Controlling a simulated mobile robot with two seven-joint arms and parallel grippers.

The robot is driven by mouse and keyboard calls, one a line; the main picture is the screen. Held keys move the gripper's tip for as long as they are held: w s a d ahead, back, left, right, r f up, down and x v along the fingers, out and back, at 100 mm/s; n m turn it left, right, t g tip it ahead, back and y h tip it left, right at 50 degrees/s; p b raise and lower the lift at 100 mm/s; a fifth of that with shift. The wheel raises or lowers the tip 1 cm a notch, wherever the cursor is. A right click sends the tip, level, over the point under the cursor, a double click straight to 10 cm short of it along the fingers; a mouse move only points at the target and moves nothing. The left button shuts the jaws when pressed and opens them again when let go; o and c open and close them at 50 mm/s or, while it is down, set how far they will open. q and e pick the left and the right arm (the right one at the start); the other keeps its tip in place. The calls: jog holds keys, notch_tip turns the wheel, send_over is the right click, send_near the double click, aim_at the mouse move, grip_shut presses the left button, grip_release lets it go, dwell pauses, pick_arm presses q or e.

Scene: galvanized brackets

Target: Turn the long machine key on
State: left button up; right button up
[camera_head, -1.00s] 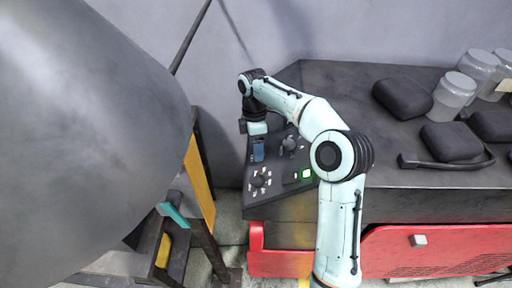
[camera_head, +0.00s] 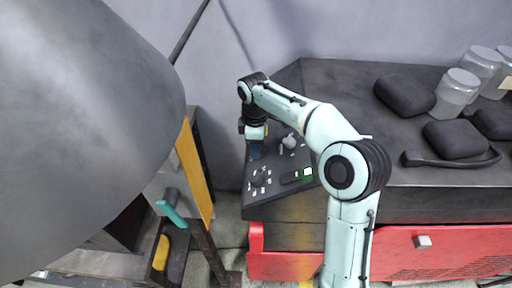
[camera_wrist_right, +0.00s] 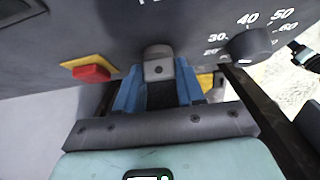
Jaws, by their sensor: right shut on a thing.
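A dark sloping control panel (camera_head: 283,208) with white markings stands at the left end of the bench. My right gripper (camera_head: 256,152) reaches down onto the panel's far left part. In the right wrist view its blue fingers (camera_wrist_right: 158,90) are shut on a grey, rounded key (camera_wrist_right: 158,64), one finger on each side. Most of the key is hidden between the fingers, so I cannot tell its turned position. My left gripper is not in view.
A red button (camera_wrist_right: 92,73) on a yellow plate is beside the gripper. A numbered dial knob (camera_wrist_right: 250,45) is on its other side. Black cases (camera_head: 405,95) and clear jars (camera_head: 457,92) stand on the bench.

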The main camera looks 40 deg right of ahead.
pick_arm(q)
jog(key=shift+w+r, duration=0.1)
pick_arm(e)
jog(key=o, duration=1)
jog(key=shift+o, duration=0.2)
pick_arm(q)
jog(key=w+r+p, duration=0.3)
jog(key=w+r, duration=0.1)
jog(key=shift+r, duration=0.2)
pick_arm(e)
notch_tip(320, 180, up, 13)
jog(key=shift+a+r, duration=0.15)
jog(key=shift+a, duration=0.05)
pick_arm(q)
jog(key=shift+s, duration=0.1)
